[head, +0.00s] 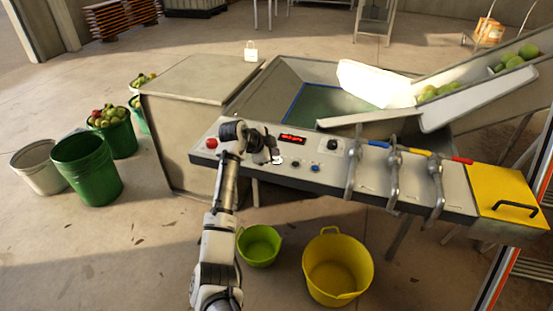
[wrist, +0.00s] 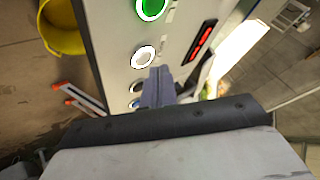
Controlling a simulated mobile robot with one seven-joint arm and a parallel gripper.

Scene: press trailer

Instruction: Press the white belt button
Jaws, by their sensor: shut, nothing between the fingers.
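The white belt button (wrist: 143,56) is a round, pale button with a bright ring on the grey control panel (wrist: 108,40). In the head view the white button (head: 278,161) shows right at my gripper's tip, partly covered. My gripper (head: 274,157) is shut and empty, over the panel. In the wrist view the shut fingertips (wrist: 160,72) lie just beside the white button's lower right edge. I cannot tell whether they touch it.
A green button (wrist: 150,8) sits beside the white one; a dark button (head: 295,163) and a blue button (head: 315,168) lie on the other side. A red display (head: 292,139), a red button (head: 211,142) and levers (head: 393,170) share the panel. Buckets (head: 338,268) stand below.

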